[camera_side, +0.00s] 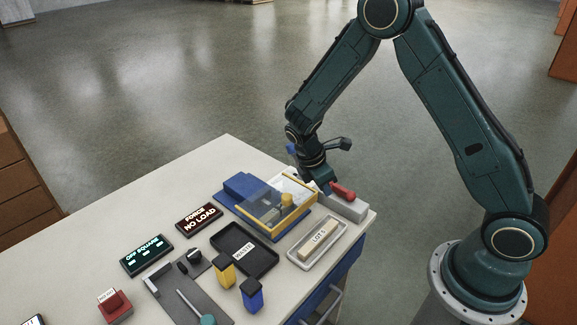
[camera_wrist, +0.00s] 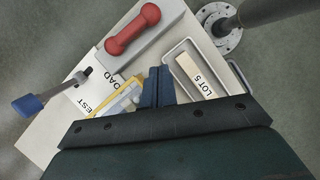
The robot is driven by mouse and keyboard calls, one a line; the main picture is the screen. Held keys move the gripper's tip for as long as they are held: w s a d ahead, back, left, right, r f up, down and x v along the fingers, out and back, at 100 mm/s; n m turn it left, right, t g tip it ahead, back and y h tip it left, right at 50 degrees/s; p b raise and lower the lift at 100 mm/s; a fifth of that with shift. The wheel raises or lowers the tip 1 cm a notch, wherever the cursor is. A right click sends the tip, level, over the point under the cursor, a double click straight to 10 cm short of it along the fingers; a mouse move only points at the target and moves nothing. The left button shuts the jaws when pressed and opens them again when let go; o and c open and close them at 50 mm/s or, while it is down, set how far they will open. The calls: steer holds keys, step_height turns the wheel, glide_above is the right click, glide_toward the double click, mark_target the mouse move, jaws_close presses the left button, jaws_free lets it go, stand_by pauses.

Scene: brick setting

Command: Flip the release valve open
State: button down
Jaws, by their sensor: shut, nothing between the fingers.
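A red handle with rounded ends (camera_side: 342,191) lies on a pale grey block (camera_side: 350,208) at the table's far right corner; no label shows on it. In the wrist view the red handle (camera_wrist: 132,29) lies ahead of my fingers. A lever with a blue grip (camera_wrist: 28,104) sticks out at the left of the wrist view. Which of these is the release valve is not marked. My gripper (camera_side: 327,186) is shut and empty, pointing down just left of the red handle, apart from it in the wrist view (camera_wrist: 159,72).
A yellow-framed clear-lidded box (camera_side: 268,224) on a blue base stands left of the grey block. A tray (camera_side: 293,253) with a block labelled LOT 5 (camera_side: 319,240) lies in front. A black WASTE tray (camera_side: 226,238), displays and yellow and blue pieces fill the table further left.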

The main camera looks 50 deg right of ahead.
steer(key=s+v, duration=0.1)
steer(key=v, duration=0.5)
steer(key=shift+w, duration=0.45)
steer(key=shift+r, duration=0.25)
steer(key=s+a+r+m+t+y, duration=0.1)
steer(key=s+r+m+t, duration=0.2)
steer(key=r, duration=0.4)
steer(key=s+r+m+y, duration=0.1)
steer(key=s+r+m, duration=0.25)
steer(key=r, duration=0.35)
steer(key=s+a+r+m+t+y, duration=0.1)
steer(key=s+r+m+t, duration=0.1)
steer(key=s, duration=0.5)
steer(key=s+a+r+m+t+y, duration=0.1)
steer(key=s+r+m, duration=0.3)
steer(key=s, duration=0.4)
steer(key=shift+s+a+r+t, duration=0.25)
steer(key=shift+a+r+t, duration=0.35)
steer(key=shift+a+t, duration=0.15)
steer(key=c, duration=2.1)
jaws_free()
